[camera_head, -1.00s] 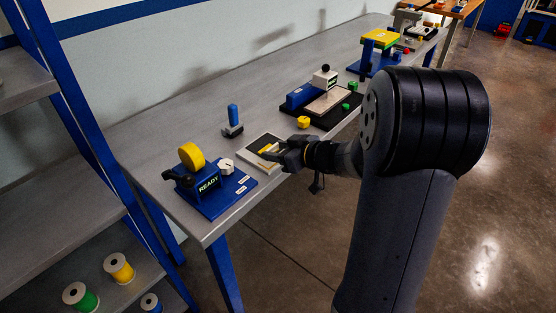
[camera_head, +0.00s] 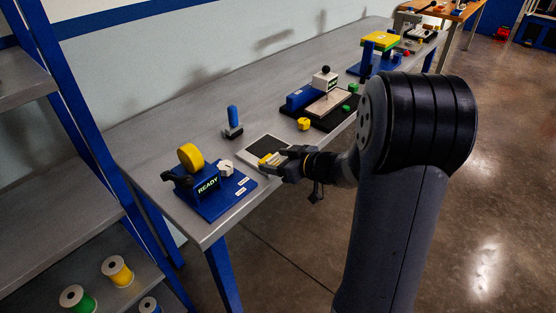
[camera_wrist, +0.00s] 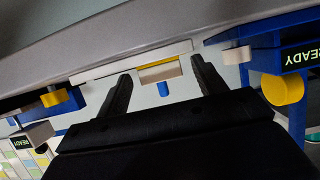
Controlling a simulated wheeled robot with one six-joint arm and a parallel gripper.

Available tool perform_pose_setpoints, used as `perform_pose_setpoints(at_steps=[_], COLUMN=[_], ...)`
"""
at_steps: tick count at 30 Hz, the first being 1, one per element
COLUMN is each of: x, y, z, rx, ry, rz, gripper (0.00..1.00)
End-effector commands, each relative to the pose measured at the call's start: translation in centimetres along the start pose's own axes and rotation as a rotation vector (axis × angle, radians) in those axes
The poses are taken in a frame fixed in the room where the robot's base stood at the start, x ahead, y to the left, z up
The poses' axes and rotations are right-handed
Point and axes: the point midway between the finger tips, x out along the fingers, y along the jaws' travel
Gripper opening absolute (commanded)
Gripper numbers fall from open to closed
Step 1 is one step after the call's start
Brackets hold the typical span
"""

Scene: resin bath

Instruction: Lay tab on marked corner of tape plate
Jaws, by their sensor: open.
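The tape plate (camera_head: 262,145), a dark square with a pale border, lies on the grey bench. My gripper (camera_head: 273,160) is at its front edge in the head view, with yellow showing at the jaws. In the wrist view my gripper (camera_wrist: 161,67) has its two black fingers spread wide. A small tab-like piece (camera_wrist: 161,72), yellow and cream, lies between them with gaps on both sides. The plate's pale edge (camera_wrist: 110,65) runs behind it. I cannot tell whether the piece rests on the plate. The marked corner cannot be made out.
A blue dispenser (camera_head: 222,201) with a yellow roll (camera_head: 191,156) and a READY sign stands left of the plate. A blue-handled tool (camera_head: 233,116) stands behind it. A yellow block (camera_head: 303,124) and a black-based fixture (camera_head: 350,108) are to the right.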

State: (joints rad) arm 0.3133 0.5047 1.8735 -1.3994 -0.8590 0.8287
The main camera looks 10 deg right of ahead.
Motion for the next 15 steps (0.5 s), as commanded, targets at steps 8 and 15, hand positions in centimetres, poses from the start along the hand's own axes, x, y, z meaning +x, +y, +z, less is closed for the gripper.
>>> perform_pose_setpoints(at_steps=[8,15], x=[-1.2,-6.2], y=[0.1,0.2], z=[-0.6,-0.7], rx=[-0.001,0.000], ry=[0.000,0.001], rz=[0.004,0.006], gripper=[0.66,0.66])
